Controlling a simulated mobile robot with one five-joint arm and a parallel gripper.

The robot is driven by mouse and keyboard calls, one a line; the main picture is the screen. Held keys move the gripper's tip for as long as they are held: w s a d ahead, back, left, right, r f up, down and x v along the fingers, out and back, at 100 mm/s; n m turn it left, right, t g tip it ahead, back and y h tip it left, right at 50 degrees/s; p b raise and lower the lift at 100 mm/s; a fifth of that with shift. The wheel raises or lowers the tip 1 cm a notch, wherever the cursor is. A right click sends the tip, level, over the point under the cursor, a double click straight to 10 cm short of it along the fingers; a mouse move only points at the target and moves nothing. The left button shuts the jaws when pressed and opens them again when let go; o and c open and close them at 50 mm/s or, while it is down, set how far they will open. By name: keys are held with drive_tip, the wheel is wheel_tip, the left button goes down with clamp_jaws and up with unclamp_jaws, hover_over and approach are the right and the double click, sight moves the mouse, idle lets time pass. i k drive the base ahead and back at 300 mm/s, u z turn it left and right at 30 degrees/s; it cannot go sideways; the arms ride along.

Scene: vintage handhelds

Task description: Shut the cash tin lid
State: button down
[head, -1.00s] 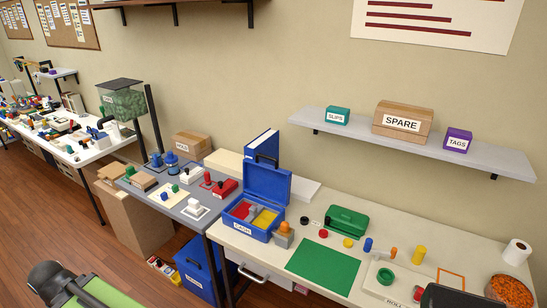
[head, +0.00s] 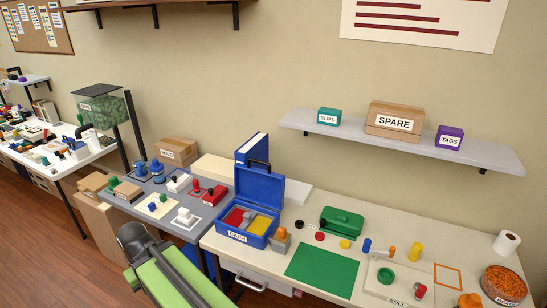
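The blue cash tin (head: 237,237) stands on the cream table near its left end, with a "CASH" label on its front. Its lid (head: 259,187) is open and stands up at the back, with a dark handle on its top edge. Red, grey and yellow contents show inside the tin. A grey block with an orange top (head: 280,240) stands close to the tin's right front corner; I cannot tell whether they touch. My green arm link with a dark joint shows at the lower left, in front of the grey table. My gripper is not in view.
A blue binder (head: 252,148) stands behind the lid. A green mat (head: 322,274) and a green case (head: 342,222) lie to the tin's right. The grey table (head: 189,235) at left holds stamps and a red device. A wall shelf (head: 400,141) hangs above right.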

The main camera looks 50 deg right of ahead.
sight(264, 187)
drive_tip(key=z, duration=0.1)
drive_tip(key=i, duration=1)
drive_tip(key=u, duration=0.05)
